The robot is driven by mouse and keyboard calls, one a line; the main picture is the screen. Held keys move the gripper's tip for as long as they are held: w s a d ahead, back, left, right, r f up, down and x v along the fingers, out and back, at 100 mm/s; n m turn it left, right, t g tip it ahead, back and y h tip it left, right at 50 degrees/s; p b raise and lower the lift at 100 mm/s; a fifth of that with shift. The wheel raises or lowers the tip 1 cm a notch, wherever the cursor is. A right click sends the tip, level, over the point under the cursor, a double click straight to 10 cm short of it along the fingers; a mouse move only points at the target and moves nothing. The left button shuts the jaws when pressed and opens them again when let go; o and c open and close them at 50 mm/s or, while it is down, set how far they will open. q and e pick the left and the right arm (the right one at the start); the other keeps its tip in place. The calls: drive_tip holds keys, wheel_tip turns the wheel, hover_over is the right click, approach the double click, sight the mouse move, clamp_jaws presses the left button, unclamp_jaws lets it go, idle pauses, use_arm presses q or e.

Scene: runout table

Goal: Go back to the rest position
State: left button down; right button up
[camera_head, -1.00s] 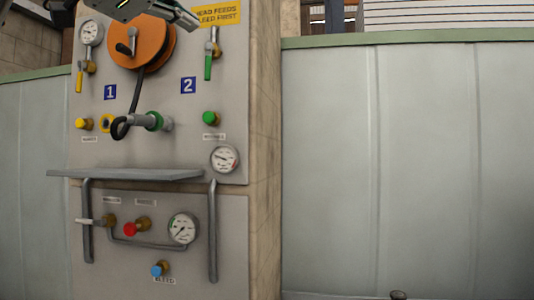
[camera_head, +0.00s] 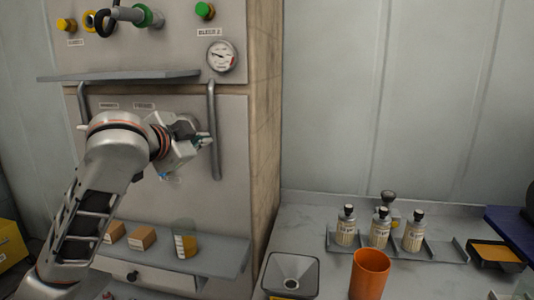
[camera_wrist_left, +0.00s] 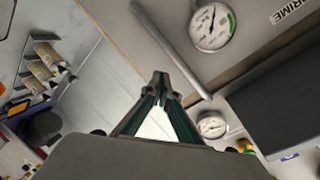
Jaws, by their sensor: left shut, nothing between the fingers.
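My left gripper (camera_head: 200,143) is raised in front of the lower part of the grey panel (camera_head: 225,120), below the grey shelf (camera_head: 120,77). Its arm comes in from the lower left and hides part of the panel. In the left wrist view the two dark green fingers (camera_wrist_left: 160,80) meet at their tips, shut and empty. I cannot tell the exact gap between the gripper and the panel. My right gripper does not show.
A lower ledge (camera_head: 228,252) holds small boxes (camera_head: 142,238) and an amber-filled beaker (camera_head: 186,246). The bench has an orange cup (camera_head: 369,275), a funnel tray (camera_head: 291,272) and bottles (camera_head: 378,230) in a rack. A vertical pipe handle (camera_head: 214,130) stands near the gripper.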

use_arm(q)
drive_tip(key=s+a+f+n+g+y, duration=0.1)
drive_tip(key=s+a+f, duration=0.2)
drive_tip(key=f, duration=0.7)
drive_tip(key=s+a+f+n+g+y, duration=0.1)
drive_tip(key=s+a+f+n, duration=0.15)
drive_tip(key=f, duration=0.75)
drive_tip(key=s+a+f+g+y, duration=0.15)
drive_tip(key=s+f, duration=0.25)
drive_tip(key=f, duration=0.6)
drive_tip(key=s+a+f+n+g+y, duration=0.1)
drive_tip(key=s+a+f+y, duration=0.1)
drive_tip(key=s+a+f, duration=0.55)
drive_tip(key=s+a+f+n+g+y, duration=0.15)
drive_tip(key=s+f, duration=0.25)
drive_tip(key=s, duration=0.6)
drive_tip(key=s+a+f+g+y, duration=0.1)
drive_tip(key=s+a+f+g, duration=0.1)
drive_tip(key=s+a+f, duration=0.55)
drive_tip(key=d+f+n+t+h, duration=0.1)
drive_tip(key=d+f+t+h, duration=0.1)
drive_tip(key=d+f, duration=0.4)
drive_tip(key=d+f+n+t+h, duration=0.2)
drive_tip(key=d+f+h, duration=0.3)
drive_tip(key=d, duration=0.7)
drive_tip(key=shift+w+d+f, duration=0.2)
drive_tip(key=shift+d+f, duration=0.1)
drive_tip(key=shift+f, duration=0.3)
